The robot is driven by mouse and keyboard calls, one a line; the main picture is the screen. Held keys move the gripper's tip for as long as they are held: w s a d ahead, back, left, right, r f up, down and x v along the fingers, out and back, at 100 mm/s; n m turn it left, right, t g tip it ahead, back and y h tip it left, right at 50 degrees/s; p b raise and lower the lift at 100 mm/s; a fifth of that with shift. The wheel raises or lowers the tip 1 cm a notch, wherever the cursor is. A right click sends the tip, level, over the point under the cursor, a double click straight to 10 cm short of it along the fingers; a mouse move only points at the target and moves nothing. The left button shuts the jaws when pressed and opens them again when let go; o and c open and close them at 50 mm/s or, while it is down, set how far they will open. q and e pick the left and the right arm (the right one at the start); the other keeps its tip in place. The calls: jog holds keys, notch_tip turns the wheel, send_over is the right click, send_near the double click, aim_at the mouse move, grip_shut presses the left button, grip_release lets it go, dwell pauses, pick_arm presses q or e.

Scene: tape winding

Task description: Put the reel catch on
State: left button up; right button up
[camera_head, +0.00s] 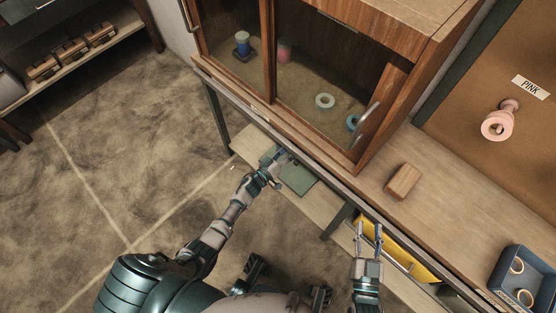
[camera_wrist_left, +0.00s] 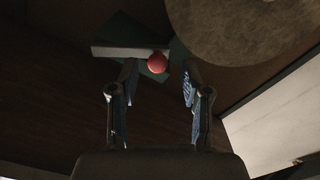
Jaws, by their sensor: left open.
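My left gripper (camera_head: 282,156) reaches under the cabinet's front edge, close to a green flat piece (camera_head: 300,178) on the low shelf. The left wrist view shows its two fingers (camera_wrist_left: 160,84) apart with nothing held between them. A red ball-shaped knob (camera_wrist_left: 157,61) and a grey bar (camera_wrist_left: 122,51) lie just beyond the fingertips; I cannot tell whether they are the reel catch. My right gripper (camera_head: 369,232) is open and empty in front of the bench edge.
A wooden block (camera_head: 403,182) lies on the bench. A blue tray (camera_head: 541,258) at lower right holds rings. The wooden cabinet (camera_head: 390,125) contains a white roll (camera_head: 324,101), a teal roll (camera_head: 352,122) and a blue spool (camera_head: 242,46). A yellow bin (camera_head: 408,250) is below the bench.

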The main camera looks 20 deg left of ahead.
pick_arm(q)
jog(key=v, duration=0.9)
jog(key=shift+s+a, duration=0.2)
jog(key=shift+s, duration=0.15)
jog(key=shift+s+f, duration=0.1)
